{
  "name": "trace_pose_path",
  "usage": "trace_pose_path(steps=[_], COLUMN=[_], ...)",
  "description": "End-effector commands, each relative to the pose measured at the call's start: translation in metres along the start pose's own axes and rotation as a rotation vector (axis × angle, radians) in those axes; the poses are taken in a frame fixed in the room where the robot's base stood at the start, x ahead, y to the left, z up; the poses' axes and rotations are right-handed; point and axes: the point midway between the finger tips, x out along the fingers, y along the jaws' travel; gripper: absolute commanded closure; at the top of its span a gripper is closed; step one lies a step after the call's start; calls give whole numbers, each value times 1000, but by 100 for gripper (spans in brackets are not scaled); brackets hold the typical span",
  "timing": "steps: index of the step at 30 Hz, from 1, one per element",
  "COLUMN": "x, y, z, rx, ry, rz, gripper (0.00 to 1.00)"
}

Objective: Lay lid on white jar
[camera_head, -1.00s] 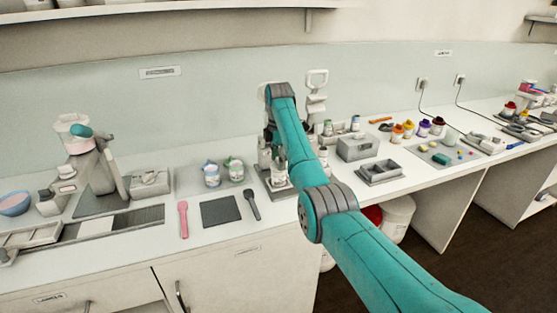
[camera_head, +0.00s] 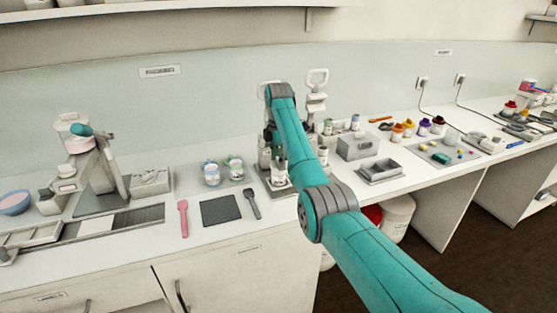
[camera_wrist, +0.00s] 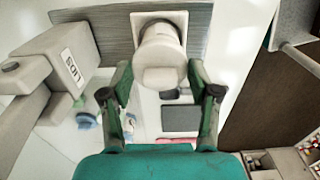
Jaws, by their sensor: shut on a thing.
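My gripper (camera_wrist: 160,70) shows in the wrist view with its two green and dark fingers on either side of a pale round piece, which looks like the lid (camera_wrist: 160,77). The gripper is shut on it. Behind this piece is a cream cylinder on a square base (camera_wrist: 177,17); I cannot tell whether it is the white jar or whether the two touch.
In the head view two small jars (camera_head: 212,173), a dark mat (camera_head: 220,210), a pink spatula (camera_head: 183,218) and a grey box (camera_head: 358,147) are around the arm.

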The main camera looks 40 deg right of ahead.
Motion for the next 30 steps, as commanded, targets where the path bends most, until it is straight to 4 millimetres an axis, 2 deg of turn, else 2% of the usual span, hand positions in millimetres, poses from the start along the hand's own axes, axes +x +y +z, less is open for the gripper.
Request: trace_pose_path(steps=[6,7,10,11,17,18,19,30], x=[0,0,0,0,0,0,0,0], y=[0,0,0,0,0,0,0,0], z=[0,0,0,0,0,0,0,0], rx=[0,0,0,0,0,0,0,0], ry=[0,0,0,0,0,0,0,0], rz=[0,0,0,0,0,0,0,0], gripper=[54,37,12,10,10,7,0,0])
